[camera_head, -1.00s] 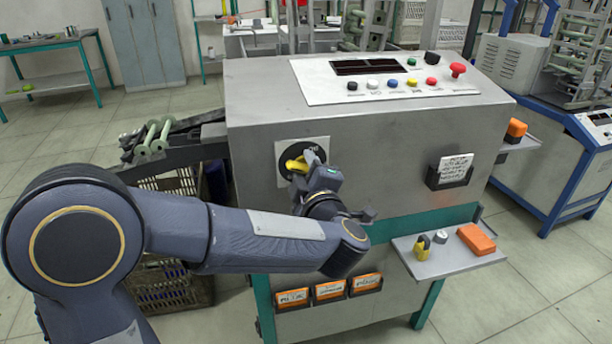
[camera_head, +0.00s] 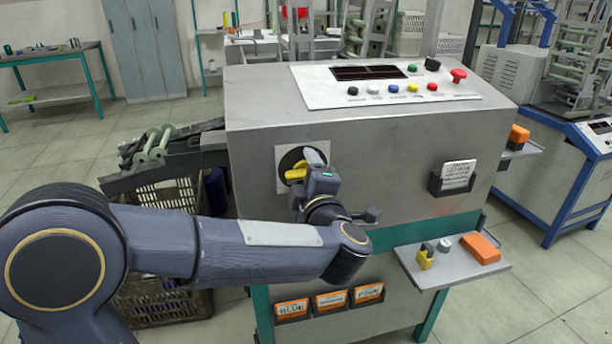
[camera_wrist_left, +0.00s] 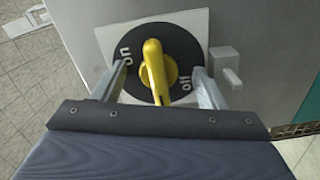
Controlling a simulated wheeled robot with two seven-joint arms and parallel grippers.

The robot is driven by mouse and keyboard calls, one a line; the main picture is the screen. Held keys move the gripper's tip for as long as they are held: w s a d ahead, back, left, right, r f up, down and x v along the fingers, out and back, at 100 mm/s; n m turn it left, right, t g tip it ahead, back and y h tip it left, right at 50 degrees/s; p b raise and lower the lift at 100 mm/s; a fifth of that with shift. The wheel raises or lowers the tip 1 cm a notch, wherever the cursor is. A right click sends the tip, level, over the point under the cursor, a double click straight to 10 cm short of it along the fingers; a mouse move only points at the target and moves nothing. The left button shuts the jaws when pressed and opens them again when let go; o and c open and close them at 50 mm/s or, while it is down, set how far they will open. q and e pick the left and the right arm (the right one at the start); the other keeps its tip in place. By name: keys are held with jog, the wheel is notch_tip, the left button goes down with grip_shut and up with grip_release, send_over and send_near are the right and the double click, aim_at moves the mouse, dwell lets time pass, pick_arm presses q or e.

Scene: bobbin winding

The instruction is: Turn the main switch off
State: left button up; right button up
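The main switch is a yellow handle (camera_head: 295,173) on a black round dial (camera_head: 289,158), set in a pale square plate on the machine's front. In the left wrist view the handle (camera_wrist_left: 156,72) stands roughly upright in the picture, between "on" at left and "off" at right on the dial (camera_wrist_left: 184,48). My left gripper (camera_head: 309,168) is at the switch and partly covers it in the head view. In the wrist view its fingers (camera_wrist_left: 163,72) are apart, one on each side of the handle, with gaps visible. My right gripper is not in view.
The grey machine (camera_head: 380,140) has coloured buttons and a red knob (camera_head: 458,75) on its sloped top. A side shelf (camera_head: 455,265) holds an orange block (camera_head: 480,248) and small items. A crate (camera_head: 165,300) stands at lower left. A small grey block (camera_wrist_left: 228,65) is beside the dial.

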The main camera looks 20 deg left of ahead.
pick_arm(q)
jog(key=shift+o, duration=1.2)
jog(key=v, duration=0.9)
jog(key=shift+b, duration=0.35)
jog(key=shift+r, duration=0.1)
